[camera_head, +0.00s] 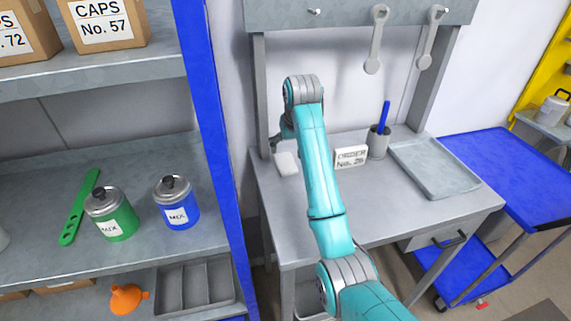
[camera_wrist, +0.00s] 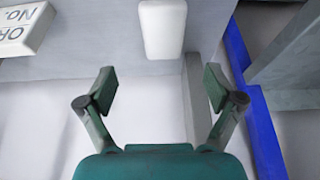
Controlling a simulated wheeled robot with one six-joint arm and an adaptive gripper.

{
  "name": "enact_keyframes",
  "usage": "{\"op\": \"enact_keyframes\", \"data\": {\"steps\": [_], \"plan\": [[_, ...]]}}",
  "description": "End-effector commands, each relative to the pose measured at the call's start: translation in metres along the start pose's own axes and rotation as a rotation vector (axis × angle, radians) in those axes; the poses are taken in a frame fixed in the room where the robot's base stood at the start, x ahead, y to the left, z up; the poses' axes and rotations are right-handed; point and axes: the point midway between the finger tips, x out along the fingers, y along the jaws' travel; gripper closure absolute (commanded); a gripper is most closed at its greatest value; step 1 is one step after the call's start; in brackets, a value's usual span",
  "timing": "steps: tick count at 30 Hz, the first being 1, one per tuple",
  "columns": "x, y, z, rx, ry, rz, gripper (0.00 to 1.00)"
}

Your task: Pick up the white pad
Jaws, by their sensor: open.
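The white pad (camera_head: 286,163) lies on the left part of the grey workbench (camera_head: 268,200), near its left edge. In the wrist view the pad (camera_wrist: 162,28) is at the top centre, a small rounded white block. My gripper (camera_wrist: 160,85) is open and empty, its two fingers apart, with the pad beyond the fingertips and not between them. In the head view my gripper (camera_head: 279,143) is small and partly hidden by my arm, close to the pad.
A sign card reading No. 26 (camera_head: 351,157), a grey cup with a blue pen (camera_head: 379,142) and a grey tray (camera_head: 435,168) stand on the bench. A blue shelf post (camera_head: 211,120) rises to the left. The front of the bench is clear.

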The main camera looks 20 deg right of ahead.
Motion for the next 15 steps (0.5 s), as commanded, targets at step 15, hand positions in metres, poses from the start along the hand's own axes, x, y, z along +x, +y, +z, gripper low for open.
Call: {"op": "enact_keyframes", "data": {"steps": [15], "plan": [[0.054,-0.004,0.002,-0.001,-0.001,0.001,0.08]]}}
